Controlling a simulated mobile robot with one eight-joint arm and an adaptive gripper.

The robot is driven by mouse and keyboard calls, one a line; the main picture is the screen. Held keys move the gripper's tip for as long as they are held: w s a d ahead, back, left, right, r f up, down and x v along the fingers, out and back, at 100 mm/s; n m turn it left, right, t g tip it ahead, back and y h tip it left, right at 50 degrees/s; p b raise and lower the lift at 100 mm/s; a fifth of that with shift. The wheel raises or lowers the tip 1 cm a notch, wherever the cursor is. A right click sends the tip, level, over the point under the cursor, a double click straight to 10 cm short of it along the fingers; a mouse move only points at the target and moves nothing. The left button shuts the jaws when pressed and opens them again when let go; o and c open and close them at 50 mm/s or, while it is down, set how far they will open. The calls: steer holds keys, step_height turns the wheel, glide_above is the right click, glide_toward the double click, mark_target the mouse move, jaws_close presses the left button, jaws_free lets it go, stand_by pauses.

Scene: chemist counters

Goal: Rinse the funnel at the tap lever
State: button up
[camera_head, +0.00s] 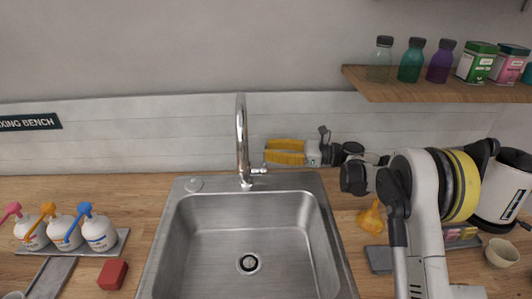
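The orange-yellow funnel (371,218) rests on the wooden counter to the right of the sink, by a dark grey slab and partly in the shade of my arm. The chrome tap (241,140) stands upright behind the sink. Its small lever (260,171) sticks out to the right of the tap base. My gripper (268,152) reaches in from the right, its yellow fingers pointing left, just above the lever. The fingers look close together, but their opening is not clear, nor is contact with the lever. No water shows.
The steel sink (327,245) is empty, with a drain. At left, several white bottles with coloured spouts stand on a grey tray (123,240), near a red block (112,274). A shelf (400,92) holds jars above right. A bowl (502,252) and white appliance (503,190) stand far right.

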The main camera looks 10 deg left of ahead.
steer(key=shift+a, duration=0.7)
jaws_close()
steer(key=shift+s+d+n+b, duration=0.2)
steer(key=shift+s+n+b, duration=0.1)
steer(key=shift+s+n, duration=0.35)
steer(key=shift+w, duration=0.15)
jaws_free()
